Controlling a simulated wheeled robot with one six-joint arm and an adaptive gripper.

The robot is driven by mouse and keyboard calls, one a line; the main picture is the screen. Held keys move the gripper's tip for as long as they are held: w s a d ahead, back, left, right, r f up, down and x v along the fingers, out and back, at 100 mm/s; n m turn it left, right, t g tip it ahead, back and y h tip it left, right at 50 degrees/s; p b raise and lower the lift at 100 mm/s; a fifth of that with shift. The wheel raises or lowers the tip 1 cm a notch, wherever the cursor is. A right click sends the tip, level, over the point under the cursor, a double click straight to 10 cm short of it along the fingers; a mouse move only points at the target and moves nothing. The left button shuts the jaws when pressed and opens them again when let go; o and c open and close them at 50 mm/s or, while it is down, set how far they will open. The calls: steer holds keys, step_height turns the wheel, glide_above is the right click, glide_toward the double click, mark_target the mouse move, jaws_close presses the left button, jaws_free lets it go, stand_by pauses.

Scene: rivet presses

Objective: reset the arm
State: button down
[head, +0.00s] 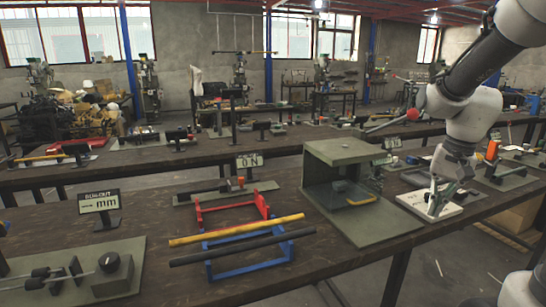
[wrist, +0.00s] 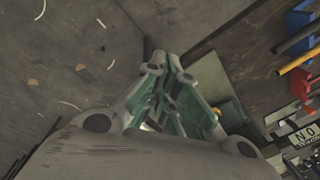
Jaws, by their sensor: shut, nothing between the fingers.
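My gripper (head: 437,205) is at the right in the head view, pointing down, low over a white plate (head: 421,207) with dark markings. I cannot tell whether it touches the plate. In the wrist view my gripper (wrist: 166,72) shows its green-lined fingers closed together with nothing between them. My arm comes down from the upper right.
A red and blue rack (head: 250,268) holds a yellow bar (head: 237,230) and a black bar (head: 243,246). A "0 N" display (head: 249,160) stands behind it.

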steer(key=s+a+r+n+t, duration=0.1)
steer(key=s+r+n, duration=0.2)
steer(key=s, duration=0.4)
steer(key=s+a+r+n+t, duration=0.1)
steer(key=s+r+n+t, duration=0.1)
steer(key=s, duration=0.5)
step_height(320, 180, up, 2)
steer(key=shift+s+a+r+n+t+h, duration=0.3)
steer(key=shift+a+n+h, duration=0.1)
steer(key=shift+n, duration=0.5)
